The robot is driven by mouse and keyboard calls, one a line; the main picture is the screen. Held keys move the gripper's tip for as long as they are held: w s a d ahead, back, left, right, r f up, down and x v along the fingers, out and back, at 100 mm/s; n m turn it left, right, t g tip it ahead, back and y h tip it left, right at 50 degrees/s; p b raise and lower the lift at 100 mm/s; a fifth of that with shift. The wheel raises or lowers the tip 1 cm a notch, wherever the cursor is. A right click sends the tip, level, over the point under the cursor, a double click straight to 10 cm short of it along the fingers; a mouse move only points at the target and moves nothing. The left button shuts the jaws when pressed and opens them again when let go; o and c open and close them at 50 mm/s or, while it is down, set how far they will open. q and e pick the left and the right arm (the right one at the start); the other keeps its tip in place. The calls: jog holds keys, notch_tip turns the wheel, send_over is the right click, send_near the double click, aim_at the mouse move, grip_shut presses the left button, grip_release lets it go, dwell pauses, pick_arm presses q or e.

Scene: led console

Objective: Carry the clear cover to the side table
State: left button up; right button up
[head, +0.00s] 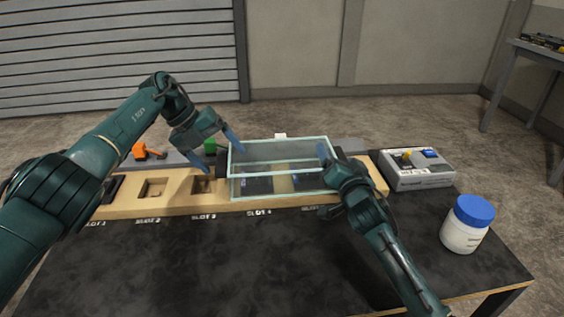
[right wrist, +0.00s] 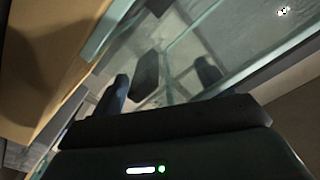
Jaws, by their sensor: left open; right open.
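The clear cover (head: 278,154) is a glass box with pale green edges, standing over the right part of the wooden slotted board. A dark handle (head: 223,163) shows at its left end. My left gripper (head: 222,143) is open at that end, its blue-tipped fingers near the handle. My right gripper (head: 327,180) is open at the cover's right end. In the right wrist view a dark handle (right wrist: 147,75) on the glass lies between its fingers; whether they touch it I cannot tell. A grey side table (head: 545,54), probably the target, stands at the far right, partly out of frame.
The wooden board (head: 130,209) has several labelled slots. Behind it are an orange item (head: 147,151) and a green item (head: 210,146). A grey box (head: 418,178) and a blue-lidded white jar (head: 466,226) stand at right. The dark table's front (head: 200,265) is clear.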

pick_arm(q)
jog(key=shift+d+f, duration=0.25)
jog(key=shift+f, duration=0.1)
pick_arm(e)
jog(key=shift+w, duration=0.4)
pick_arm(q)
jog(key=c, duration=1.2)
pick_arm(e)
jog(key=shift+a, duration=0.1)
jog(key=c, duration=1.2)
pick_arm(q)
jog(key=shift+c, duration=0.8)
pick_arm(e)
jog(key=shift+a+r, duration=0.1)
jog(key=shift+r, duration=0.05)
jog(key=shift+c, duration=0.3)
